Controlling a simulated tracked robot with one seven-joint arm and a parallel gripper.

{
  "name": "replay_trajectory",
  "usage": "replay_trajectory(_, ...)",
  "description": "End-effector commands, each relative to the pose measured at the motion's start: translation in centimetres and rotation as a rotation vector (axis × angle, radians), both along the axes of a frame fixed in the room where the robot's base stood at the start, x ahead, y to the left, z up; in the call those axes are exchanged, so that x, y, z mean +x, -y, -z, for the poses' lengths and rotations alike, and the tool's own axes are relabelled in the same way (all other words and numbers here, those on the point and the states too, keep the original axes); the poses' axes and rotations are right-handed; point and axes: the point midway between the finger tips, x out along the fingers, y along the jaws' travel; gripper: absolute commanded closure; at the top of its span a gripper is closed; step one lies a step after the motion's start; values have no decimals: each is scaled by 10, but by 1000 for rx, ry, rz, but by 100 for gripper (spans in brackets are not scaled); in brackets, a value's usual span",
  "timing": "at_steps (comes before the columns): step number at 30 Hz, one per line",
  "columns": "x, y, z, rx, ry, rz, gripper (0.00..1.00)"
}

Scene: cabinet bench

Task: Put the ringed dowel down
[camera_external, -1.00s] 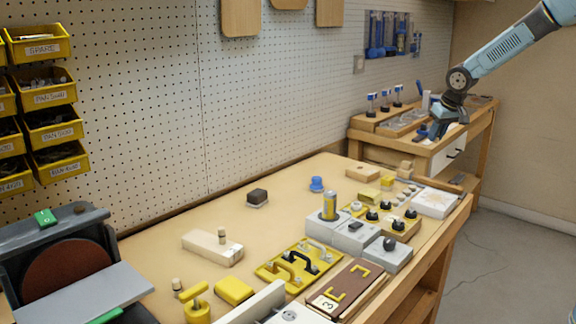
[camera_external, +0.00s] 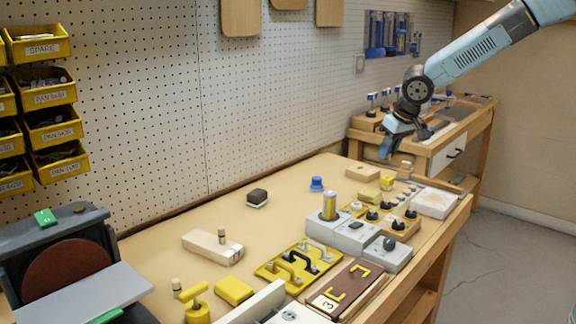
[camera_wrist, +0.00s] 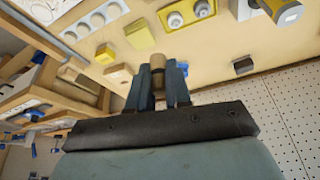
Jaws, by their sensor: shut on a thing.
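My gripper (camera_external: 390,146) is above the far right end of the bench. In the wrist view, my gripper (camera_wrist: 157,82) is shut on a small tan dowel with a darker band, the ringed dowel (camera_wrist: 157,62). The dowel stands out between the two dark fingers, and its lower part is hidden by them. In the outside view I cannot clearly make out the held dowel. Below the gripper are a small wooden block (camera_external: 405,170) and a flat wooden block (camera_external: 361,174).
The back-left bench top is mostly clear.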

Motion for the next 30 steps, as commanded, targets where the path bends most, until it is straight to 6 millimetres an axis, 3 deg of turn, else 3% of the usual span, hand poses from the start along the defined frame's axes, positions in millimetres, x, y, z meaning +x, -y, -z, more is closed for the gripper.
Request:
replay_trajectory(3, -23, -21, -1, 1, 6, -30, 100)
replay_trajectory(10, -51, -45, 4, -3, 11, -61, 100)
replay_trajectory(15, -49, -43, 38, -3, 10, -56, 100)
replay_trajectory(20, -45, -47, 51, 0, 11, -56, 100)
replay_trajectory(30, -8, -90, 77, -1, 11, -56, 100)
